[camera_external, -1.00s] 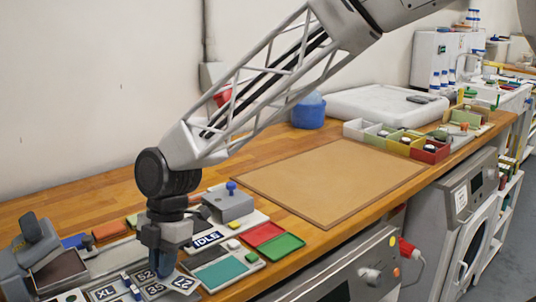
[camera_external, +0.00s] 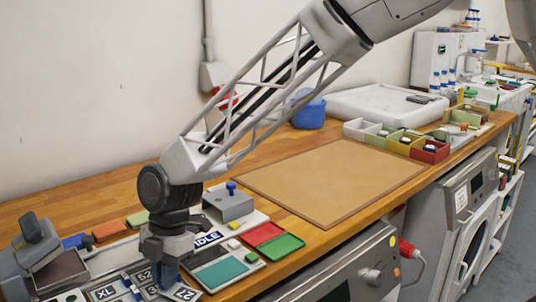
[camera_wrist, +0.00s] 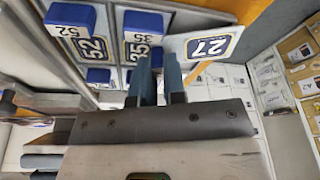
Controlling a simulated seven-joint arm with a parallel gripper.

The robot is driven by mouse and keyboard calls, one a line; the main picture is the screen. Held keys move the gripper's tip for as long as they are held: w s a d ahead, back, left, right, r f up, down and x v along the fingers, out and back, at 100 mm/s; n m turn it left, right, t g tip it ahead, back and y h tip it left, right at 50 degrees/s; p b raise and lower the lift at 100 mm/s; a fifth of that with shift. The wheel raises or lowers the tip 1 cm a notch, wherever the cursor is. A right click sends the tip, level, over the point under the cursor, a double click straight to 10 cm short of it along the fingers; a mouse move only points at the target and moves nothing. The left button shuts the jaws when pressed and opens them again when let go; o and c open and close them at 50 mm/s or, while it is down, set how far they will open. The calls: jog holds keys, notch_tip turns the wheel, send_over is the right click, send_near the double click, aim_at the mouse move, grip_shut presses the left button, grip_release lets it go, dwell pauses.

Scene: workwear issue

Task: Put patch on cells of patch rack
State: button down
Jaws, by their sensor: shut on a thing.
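My gripper (camera_wrist: 157,68) points down at the front left of the bench, its bluish fingers close together. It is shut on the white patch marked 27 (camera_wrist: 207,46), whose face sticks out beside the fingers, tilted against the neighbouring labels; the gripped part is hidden. In the external view the patch (camera_external: 184,293) shows just right of my gripper (camera_external: 168,284). Blue-edged pieces marked 52 (camera_wrist: 72,16) and 35 (camera_wrist: 143,22) stand in the patch rack (camera_wrist: 112,58), left of the fingers in the wrist view. The cells under the patch are partly hidden.
A tan mat (camera_external: 330,180) leaves clear room. The bench's front edge is close by.

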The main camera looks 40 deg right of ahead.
jog(key=shift+f, duration=0.3)
jog(key=c, duration=1.1)
grip_release()
jog(key=v, duration=0.7)
jog(key=shift+r, duration=0.4)
jog(key=shift+d, duration=0.1)
